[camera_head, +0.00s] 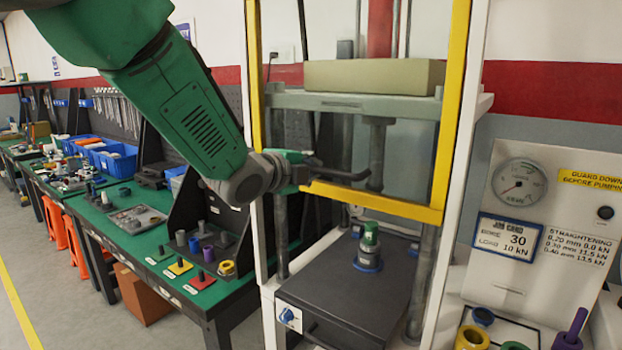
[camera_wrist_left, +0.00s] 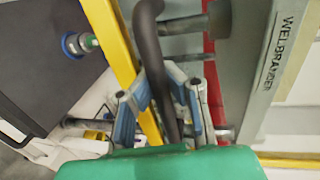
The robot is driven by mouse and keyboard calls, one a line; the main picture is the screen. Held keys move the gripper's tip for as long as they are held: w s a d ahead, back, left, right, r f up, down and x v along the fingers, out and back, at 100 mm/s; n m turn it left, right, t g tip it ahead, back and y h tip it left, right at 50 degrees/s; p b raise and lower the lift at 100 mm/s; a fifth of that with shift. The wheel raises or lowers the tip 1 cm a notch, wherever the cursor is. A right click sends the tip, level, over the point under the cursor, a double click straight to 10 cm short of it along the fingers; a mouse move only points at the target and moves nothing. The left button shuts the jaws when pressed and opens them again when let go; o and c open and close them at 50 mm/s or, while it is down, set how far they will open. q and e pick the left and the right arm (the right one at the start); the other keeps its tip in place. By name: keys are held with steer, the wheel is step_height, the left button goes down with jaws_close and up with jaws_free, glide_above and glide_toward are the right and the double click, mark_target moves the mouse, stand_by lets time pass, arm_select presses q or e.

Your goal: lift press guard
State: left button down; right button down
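The press guard (camera_head: 400,206) is a yellow frame on the front of the press. Its lower bar hangs above the dark press bed, leaving an open gap below. A black bar handle (camera_head: 342,175) sits just above that bar. My left gripper (camera_head: 312,172) is at the handle's left part. In the left wrist view, the dark handle (camera_wrist_left: 150,45) runs between the fingers (camera_wrist_left: 166,88), which close in on both sides of it. The yellow guard bar (camera_wrist_left: 110,45) passes beside them. The exact finger contact is partly hidden. My right gripper is not in view.
A green-topped part on a blue ring (camera_head: 369,248) stands on the dark press bed (camera_head: 350,300). A gauge panel (camera_head: 545,215) is at right, with coloured parts below it. A green workbench (camera_head: 150,245) with tools and blue bins (camera_head: 113,158) runs along the left.

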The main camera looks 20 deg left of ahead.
arm_select(q)
steer(key=shift+s+d+f, duration=0.1)
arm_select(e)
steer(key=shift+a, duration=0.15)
arm_select(q)
steer(key=c, duration=1.5)
jaws_free()
steer(key=shift+s, duration=0.2)
steer(key=shift+c, duration=0.2)
steer(key=shift+s+r, duration=0.4)
steer(key=shift+r, duration=0.05)
steer(key=shift+w+d+f, duration=0.1)
steer(key=shift+w+f, duration=0.1)
steer(key=shift+w, duration=0.05)
steer(key=v, duration=1.2)
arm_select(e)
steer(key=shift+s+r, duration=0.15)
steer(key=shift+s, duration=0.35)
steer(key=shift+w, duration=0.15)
